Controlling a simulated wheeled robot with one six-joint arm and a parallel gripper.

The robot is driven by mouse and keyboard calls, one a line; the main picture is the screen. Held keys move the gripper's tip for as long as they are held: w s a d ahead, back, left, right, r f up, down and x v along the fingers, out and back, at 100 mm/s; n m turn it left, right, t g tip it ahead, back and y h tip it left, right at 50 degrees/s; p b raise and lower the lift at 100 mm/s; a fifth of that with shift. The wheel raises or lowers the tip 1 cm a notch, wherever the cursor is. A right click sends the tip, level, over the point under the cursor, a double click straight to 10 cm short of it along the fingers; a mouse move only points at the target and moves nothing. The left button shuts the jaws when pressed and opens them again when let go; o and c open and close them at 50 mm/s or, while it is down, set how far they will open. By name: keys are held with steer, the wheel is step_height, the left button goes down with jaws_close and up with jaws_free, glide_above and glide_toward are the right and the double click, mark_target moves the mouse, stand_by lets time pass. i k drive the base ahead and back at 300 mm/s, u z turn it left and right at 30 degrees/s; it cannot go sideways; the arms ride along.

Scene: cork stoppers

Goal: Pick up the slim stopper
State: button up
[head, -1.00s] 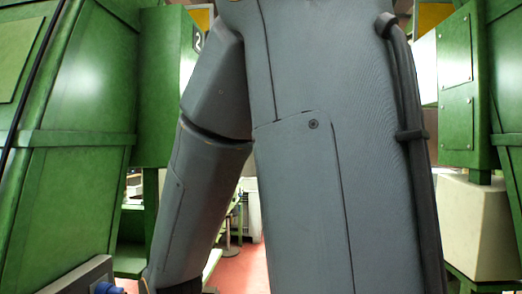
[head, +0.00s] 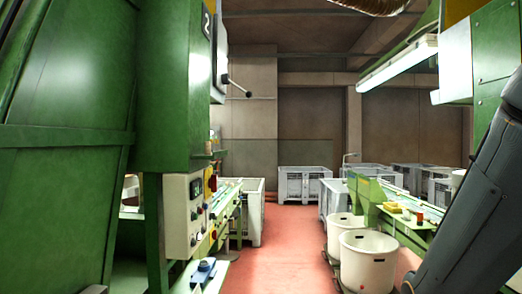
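I cannot make out the slim stopper, or any cork stopper, in the head view. Small items lie on the green bench (head: 435,238) at the right, among them a yellow one (head: 396,209) and a red one (head: 420,218), too small to identify. My gripper is out of view. Only a dark grey link of my arm shows at the lower right edge, covering part of the bench.
Green machines stand close at the left (head: 65,90), with a control box (head: 185,222). A red floor aisle (head: 285,235) runs ahead. White buckets (head: 367,265) stand along its right side. Grey crates (head: 305,187) stand at the back.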

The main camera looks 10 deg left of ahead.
mark_target(207, 145)
steer(key=z, duration=0.05)
steer(key=k, duration=1.15)
steer(key=u, duration=0.85)
steer(key=i, duration=0.9)
steer(key=z, duration=0.05)
steer(key=k, duration=0.4)
steer(key=z, duration=1.25)
steer(key=i, duration=2.2)
steer(key=u, duration=1)
